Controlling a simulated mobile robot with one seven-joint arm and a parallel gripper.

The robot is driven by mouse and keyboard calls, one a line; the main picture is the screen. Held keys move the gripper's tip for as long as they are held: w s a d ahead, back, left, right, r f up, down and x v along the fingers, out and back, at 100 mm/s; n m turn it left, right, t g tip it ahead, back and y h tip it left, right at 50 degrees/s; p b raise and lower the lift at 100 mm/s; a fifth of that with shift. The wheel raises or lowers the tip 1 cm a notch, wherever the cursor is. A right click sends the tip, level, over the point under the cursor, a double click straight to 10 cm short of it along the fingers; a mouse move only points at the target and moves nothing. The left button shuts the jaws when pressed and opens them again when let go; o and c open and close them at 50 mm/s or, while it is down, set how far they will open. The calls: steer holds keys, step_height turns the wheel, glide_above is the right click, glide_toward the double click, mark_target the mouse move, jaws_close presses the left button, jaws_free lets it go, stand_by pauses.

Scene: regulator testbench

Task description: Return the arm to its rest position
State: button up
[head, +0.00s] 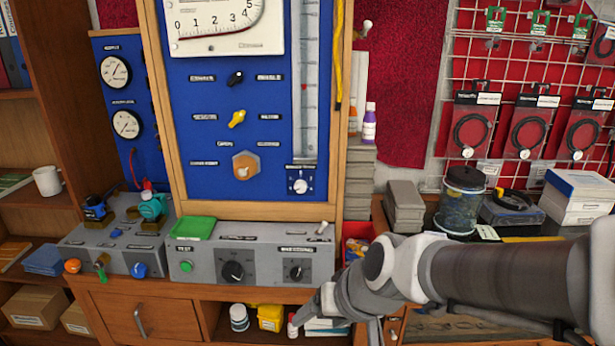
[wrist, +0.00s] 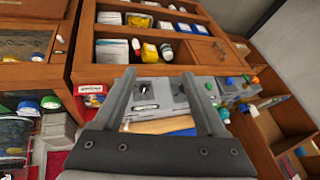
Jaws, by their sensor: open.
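My arm (head: 470,270) reaches in from the right of the head view, in front of the bench. My gripper (head: 338,315) is at the lower middle, in front of the cabinet's open shelf and below the grey control box. Its fingers are partly cut off by the lower edge of the picture. In the wrist view my gripper (wrist: 158,75) shows two spread fingers with nothing held between them. The grey control box (wrist: 155,98) and the wooden panel frame show beyond the fingers.
The control box (head: 250,262) with dials stands under the blue panel (head: 210,140). A second grey box (head: 118,245) with colored fittings stands to its left. A dark jar (head: 461,200) and grey blocks (head: 404,205) stand behind my arm. A wooden drawer (head: 140,318) is at lower left.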

steer(key=s+d+r+m+h, duration=0.1)
steer(key=s+d+r+h, duration=0.3)
steer(key=s+d+r, duration=0.4)
steer(key=s+d, duration=0.1)
steer(key=d, duration=0.2)
steer(key=shift+d+r+t+p, duration=0.3)
steer(key=shift+d+r+t, duration=0.05)
steer(key=shift+t, duration=0.05)
